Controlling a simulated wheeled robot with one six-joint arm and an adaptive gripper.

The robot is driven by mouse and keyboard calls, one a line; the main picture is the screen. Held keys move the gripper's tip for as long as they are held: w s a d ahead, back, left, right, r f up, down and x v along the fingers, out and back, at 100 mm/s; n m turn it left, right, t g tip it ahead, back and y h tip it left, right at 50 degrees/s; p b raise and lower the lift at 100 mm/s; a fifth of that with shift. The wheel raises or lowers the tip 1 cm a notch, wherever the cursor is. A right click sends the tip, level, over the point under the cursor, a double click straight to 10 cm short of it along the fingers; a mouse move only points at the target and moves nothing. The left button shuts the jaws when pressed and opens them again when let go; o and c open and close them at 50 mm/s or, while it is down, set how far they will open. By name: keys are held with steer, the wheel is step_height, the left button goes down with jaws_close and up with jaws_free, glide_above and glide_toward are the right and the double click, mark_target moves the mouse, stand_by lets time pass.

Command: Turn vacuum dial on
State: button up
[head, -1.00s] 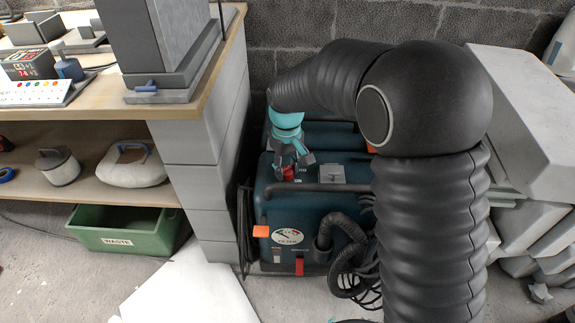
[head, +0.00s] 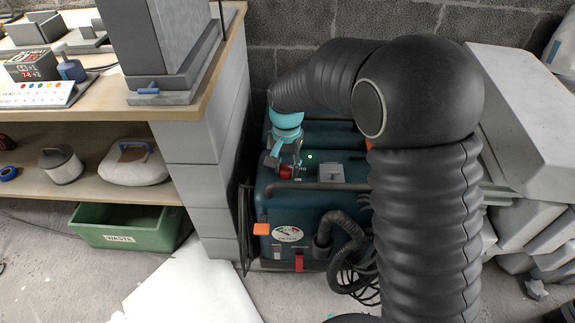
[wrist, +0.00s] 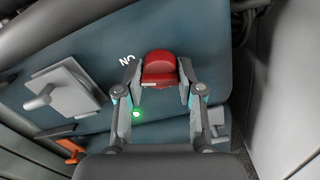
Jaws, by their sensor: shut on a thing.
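The vacuum (head: 330,215) is a dark teal machine standing on the floor beside the bench. Its red dial (wrist: 159,70) is on the top face, with white "ON" lettering next to it in the wrist view. My gripper (wrist: 161,80) is shut on the red dial, one finger on each side of it. In the head view my gripper (head: 283,162) reaches down to the dial, which is partly hidden by the fingers. A small green light (wrist: 136,113) glows on the top face near the dial; it also shows in the head view (head: 309,156).
A grey latch plate (wrist: 66,88) sits on the vacuum's top. A workbench (head: 186,128) with shelves stands at the left, with a green waste bin (head: 128,228) below. Pale slabs (head: 530,130) are stacked at the right. A black hose curls at the vacuum's front.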

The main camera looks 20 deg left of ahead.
mark_target(287, 166)
steer(key=shift+m, duration=1.1)
steer(key=o, duration=1.1)
steer(key=shift+o, duration=0.2)
step_height(287, 166, up, 12)
